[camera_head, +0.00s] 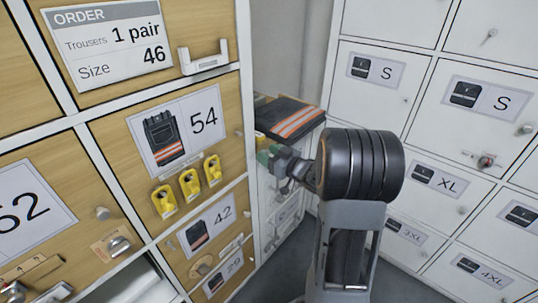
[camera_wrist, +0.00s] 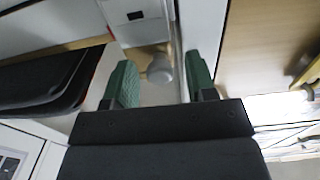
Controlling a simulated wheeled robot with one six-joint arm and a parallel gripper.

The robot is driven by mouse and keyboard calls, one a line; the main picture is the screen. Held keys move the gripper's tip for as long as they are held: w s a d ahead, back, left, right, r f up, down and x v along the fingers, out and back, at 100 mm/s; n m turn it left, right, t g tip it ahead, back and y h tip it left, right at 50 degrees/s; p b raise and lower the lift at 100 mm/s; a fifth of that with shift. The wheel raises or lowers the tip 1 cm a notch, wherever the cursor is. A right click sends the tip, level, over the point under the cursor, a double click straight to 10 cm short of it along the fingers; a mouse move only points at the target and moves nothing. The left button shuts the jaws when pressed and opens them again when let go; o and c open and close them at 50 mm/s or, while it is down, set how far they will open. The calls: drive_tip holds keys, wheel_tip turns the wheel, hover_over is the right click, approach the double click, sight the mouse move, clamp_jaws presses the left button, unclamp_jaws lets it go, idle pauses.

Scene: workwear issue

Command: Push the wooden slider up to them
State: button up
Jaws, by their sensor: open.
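A folded pair of dark trousers with orange and silver stripes (camera_head: 290,118) lies on a ledge between the two locker banks in the head view. A dark folded edge, likely the same trousers (camera_wrist: 45,85), shows at the left in the wrist view. My gripper (camera_head: 268,157) is just below and in front of the trousers, partly hidden by my wrist. Its two green fingers (camera_wrist: 160,84) are apart, with a blurred pale knob visible beyond the gap. I cannot make out the wooden slider for certain in either view.
A wooden door marked 54 (camera_head: 170,130), with yellow hooks (camera_head: 190,183), stands left of my gripper. White lockers (camera_head: 415,100) stand at right. An order card (camera_head: 110,45) reads trousers, 1 pair, size 46. A pale wood panel (camera_wrist: 250,45) is close on the right in the wrist view.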

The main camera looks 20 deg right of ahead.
clamp_jaws()
idle(0.3)
